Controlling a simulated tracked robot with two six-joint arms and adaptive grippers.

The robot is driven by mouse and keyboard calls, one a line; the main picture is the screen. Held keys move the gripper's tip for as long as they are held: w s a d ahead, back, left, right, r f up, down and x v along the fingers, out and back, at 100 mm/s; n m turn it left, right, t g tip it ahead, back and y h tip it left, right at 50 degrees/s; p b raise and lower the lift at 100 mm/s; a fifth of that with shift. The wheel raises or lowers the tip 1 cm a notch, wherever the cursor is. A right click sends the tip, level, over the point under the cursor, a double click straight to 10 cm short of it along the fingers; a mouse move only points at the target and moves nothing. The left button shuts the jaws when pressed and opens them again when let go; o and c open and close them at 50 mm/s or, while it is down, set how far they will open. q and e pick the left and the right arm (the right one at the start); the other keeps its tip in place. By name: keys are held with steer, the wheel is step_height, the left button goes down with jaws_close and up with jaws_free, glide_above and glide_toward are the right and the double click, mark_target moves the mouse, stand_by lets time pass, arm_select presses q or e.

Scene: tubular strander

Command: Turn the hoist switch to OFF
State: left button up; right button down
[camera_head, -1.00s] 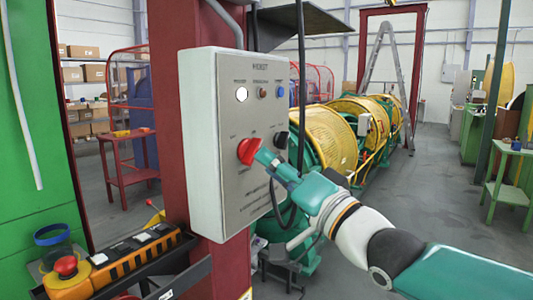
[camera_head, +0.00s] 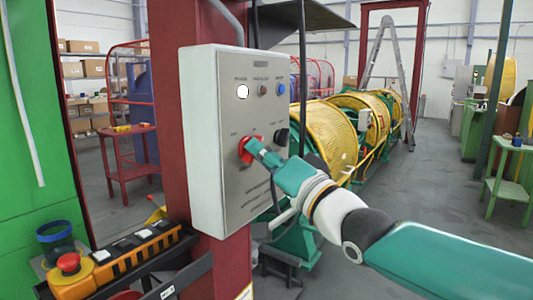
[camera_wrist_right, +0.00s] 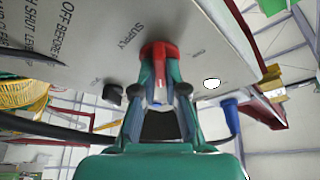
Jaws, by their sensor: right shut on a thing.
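The hoist control box (camera_head: 204,150) is a light grey panel on a dark red post. Its red rotary switch (camera_head: 244,152) sits on the left of the panel's middle. My right gripper (camera_head: 257,149) reaches it from the right and is shut on its handle. In the right wrist view the red switch (camera_wrist_right: 158,50) stands between my fingertips, with "SUPPLY" printed close by. My fingers hide part of the handle, and I cannot read its position marks. My left gripper is not in view.
A black knob (camera_head: 281,138) sits just right of the switch. A white lamp (camera_head: 242,91) and two smaller round fittings line the panel's top. A yellow pendant with a red button (camera_head: 68,263) lies on a tray below left. Yellow strander cages (camera_head: 325,130) stand behind.

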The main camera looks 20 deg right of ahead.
steer(key=shift+d+f, duration=0.1)
steer(key=shift+d, duration=0.05)
steer(key=shift+f+n, duration=0.1)
steer(key=shift+n, duration=0.3)
steer(key=n+g+y+p, duration=0.1)
steer(key=n+g+y, duration=0.1)
steer(key=n, duration=0.6)
steer(key=n+g+y+p, duration=0.1)
steer(key=n+y, duration=0.3)
steer(key=n, duration=0.4)
steer(key=n+g+y+p, duration=0.1)
steer(key=n+g+y, duration=0.2)
steer(key=n, duration=0.5)
steer(key=shift+w+d+f+g, duration=0.15)
steer(key=shift+w+g, duration=0.1)
steer(key=shift+g, duration=0.35)
steer(key=shift+n, duration=0.3)
